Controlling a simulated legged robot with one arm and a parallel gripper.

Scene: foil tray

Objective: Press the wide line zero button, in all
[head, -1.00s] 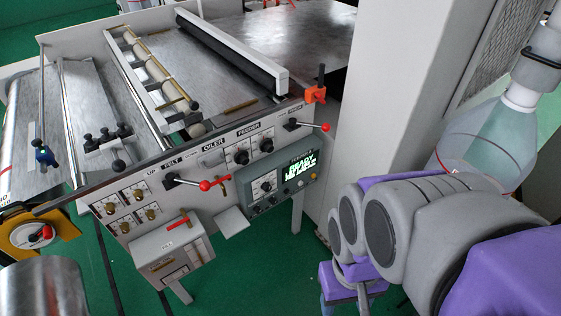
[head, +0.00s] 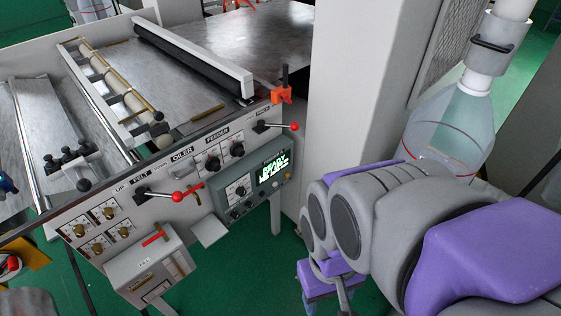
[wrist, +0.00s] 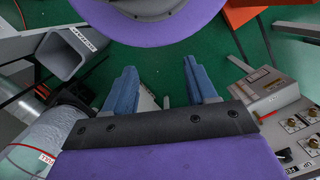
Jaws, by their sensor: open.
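A grey-green control box (head: 225,208) is fixed to the machine's front panel, with a lit display (head: 272,166) showing "READY" and a blurred second line. Dark knobs (head: 238,190) are on its left part. A small pale button (head: 278,184) and a yellowish one (head: 288,175) are under the display. Their labels are too small to read, so I cannot tell which is the wide line zero button. My gripper (wrist: 160,82) is open and empty in the wrist view, its blue fingers over green floor. The control box cannot be made out there. In the head view my arm is right of the box, apart from it.
Red-knobbed levers (head: 177,197) stick out of the front panel. A lower grey box (head: 150,270) with a red handle juts out below. A pale column (head: 345,90) stands behind my arm. Green floor (head: 240,270) is open beneath the control box.

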